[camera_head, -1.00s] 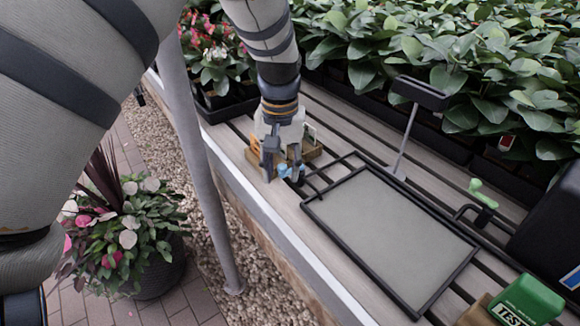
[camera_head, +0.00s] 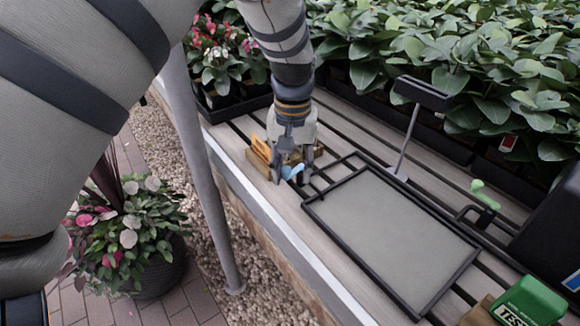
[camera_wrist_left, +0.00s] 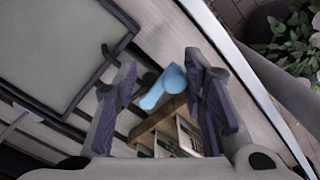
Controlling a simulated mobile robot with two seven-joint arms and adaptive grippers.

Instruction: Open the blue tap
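The blue tap (camera_head: 293,171) stands at the front edge of the slatted bench, partly covered by my left gripper in the head view. In the left wrist view its light blue handle (camera_wrist_left: 166,84) lies between the spread fingers, with gaps on both sides. My left gripper (camera_head: 290,181) points down at the tap; its fingers (camera_wrist_left: 160,64) are open and hold nothing. A green tap (camera_head: 484,194) stands farther right on the bench. My right gripper is not in view.
A wooden box (camera_head: 262,160) with small cards stands close behind the left gripper. A black-framed grey tray (camera_head: 390,235) lies to the right. A grey post (camera_head: 205,170) rises left of the bench. A lamp-like stand (camera_head: 407,140) and leafy plants (camera_head: 450,60) are behind.

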